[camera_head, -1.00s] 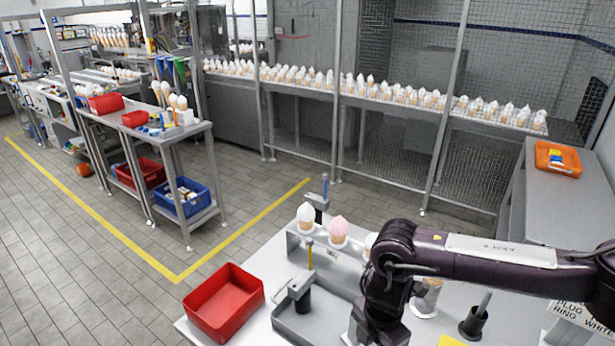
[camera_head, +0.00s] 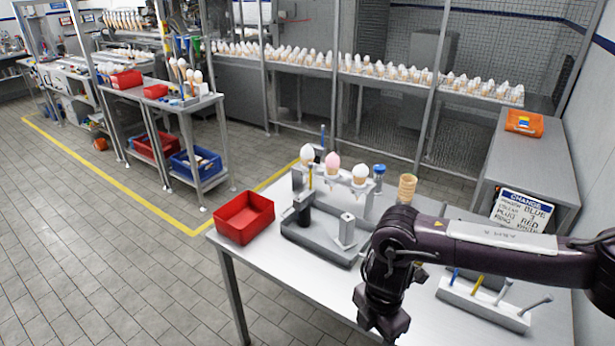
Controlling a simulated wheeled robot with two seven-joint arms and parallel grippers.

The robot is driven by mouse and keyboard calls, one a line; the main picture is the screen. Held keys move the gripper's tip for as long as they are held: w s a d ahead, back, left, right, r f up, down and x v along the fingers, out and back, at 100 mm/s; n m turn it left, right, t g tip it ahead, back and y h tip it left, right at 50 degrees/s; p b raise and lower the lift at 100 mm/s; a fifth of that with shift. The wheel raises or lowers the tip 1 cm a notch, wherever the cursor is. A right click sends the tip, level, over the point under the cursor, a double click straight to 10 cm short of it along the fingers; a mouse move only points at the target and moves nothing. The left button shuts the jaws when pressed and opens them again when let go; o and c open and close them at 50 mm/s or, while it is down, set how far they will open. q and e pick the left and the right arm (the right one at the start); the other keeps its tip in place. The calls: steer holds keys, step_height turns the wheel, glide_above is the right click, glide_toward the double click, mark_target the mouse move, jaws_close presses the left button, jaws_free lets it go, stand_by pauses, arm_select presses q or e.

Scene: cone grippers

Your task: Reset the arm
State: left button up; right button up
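My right arm, dark purple, reaches in from the right in the head view. It bends down at the elbow over the front of the grey table (camera_head: 290,280). Its lower end with my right gripper (camera_head: 382,322) points downward near the bottom of the view, at the table's front edge. The fingers are dark and small, so I cannot tell whether they are open or shut. I see nothing clearly held. My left arm and gripper are not in view.
A cone rack (camera_head: 330,187) holds three ice creams. The tiled floor (camera_head: 120,270) at left is open.

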steer(key=w+a+f+m+t+y+b, duration=0.15)
steer(key=a+f+y, duration=0.25)
steer(key=a, duration=0.4)
steer(key=w+a+f+m+g+y, duration=0.1)
steer(key=w+a+f+m+y, duration=0.15)
steer(key=a+f, duration=0.45)
step_height(320, 180, down, 14)
steer(key=w+d+m+t+y+b, duration=0.15)
steer(key=m+t, duration=0.25)
steer(key=m, duration=0.4)
steer(key=s+d+f+m+h+b, duration=0.1)
steer(key=s+d+f+m+h, duration=0.25)
steer(key=s+d+f, duration=0.7)
steer(key=s+d+f+m+h+b, duration=0.15)
steer(key=s+d+f+m, duration=0.45)
steer(key=s+f, duration=0.75)
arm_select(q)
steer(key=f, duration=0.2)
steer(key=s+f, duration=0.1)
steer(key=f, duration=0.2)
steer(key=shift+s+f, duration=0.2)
arm_select(e)
steer(key=s+d+f+g+h, duration=0.1)
steer(key=s+d+f, duration=0.1)
steer(key=s, duration=0.7)
steer(key=s+d+f+g+h, duration=0.2)
steer(key=s+d, duration=0.2)
steer(key=s, duration=0.4)
steer(key=shift+s+d, duration=0.2)
steer(key=shift+s, duration=0.2)
